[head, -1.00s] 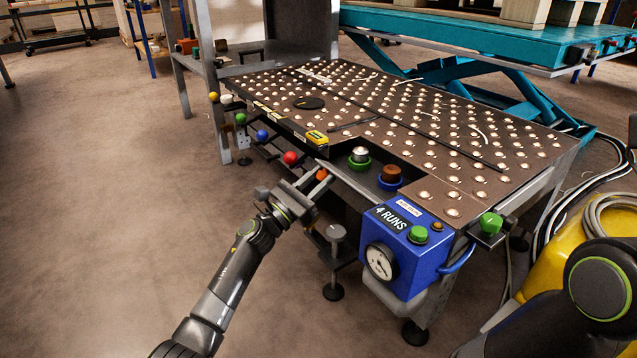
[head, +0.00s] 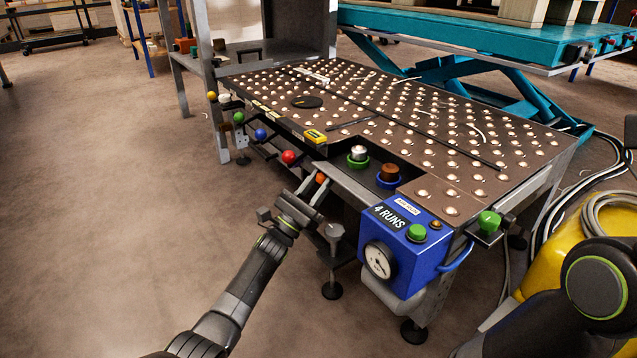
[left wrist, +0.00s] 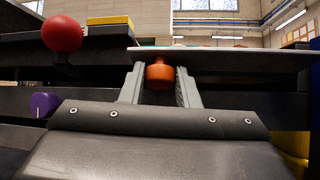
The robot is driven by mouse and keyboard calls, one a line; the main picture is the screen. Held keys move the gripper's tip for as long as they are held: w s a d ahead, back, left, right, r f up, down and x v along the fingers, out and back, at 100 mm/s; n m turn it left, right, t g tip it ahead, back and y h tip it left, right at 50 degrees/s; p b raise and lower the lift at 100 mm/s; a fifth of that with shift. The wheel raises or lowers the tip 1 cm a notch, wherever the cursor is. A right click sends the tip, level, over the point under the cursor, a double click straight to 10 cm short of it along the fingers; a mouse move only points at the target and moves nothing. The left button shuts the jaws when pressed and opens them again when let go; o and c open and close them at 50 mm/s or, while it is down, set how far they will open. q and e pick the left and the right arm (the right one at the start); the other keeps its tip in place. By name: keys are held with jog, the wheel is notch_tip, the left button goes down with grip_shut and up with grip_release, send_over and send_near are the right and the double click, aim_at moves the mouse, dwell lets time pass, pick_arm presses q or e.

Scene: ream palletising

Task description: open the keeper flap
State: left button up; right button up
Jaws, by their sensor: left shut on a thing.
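My left gripper (head: 318,184) is at the front edge of the ball table, its fingers closed around a small orange knob (left wrist: 160,74). In the left wrist view the knob sits between the two fingers, just under a thin pale plate (left wrist: 235,58). The knob also shows in the head view (head: 320,178), partly hidden by the fingers. I cannot tell for certain which part is the keeper flap; the plate looks level in the left wrist view. My right gripper is not in view.
A red ball knob (head: 289,157) and a blue one (head: 261,134) stick out to the left. A blue box (head: 405,255) with a dial and green button is to the right. A round-topped post (head: 334,234) stands close by. The floor at left is clear.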

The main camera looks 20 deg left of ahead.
pick_arm(q)
jog(key=shift+f, duration=0.1)
jog(key=o, duration=0.9)
jog(key=shift+o, duration=0.4)
jog(key=shift+s+a+f, duration=0.15)
jog(key=shift+s, duration=0.1)
jog(key=p+v, duration=0.4)
jog(key=v, duration=1.3)
jog(key=shift+w, duration=0.1)
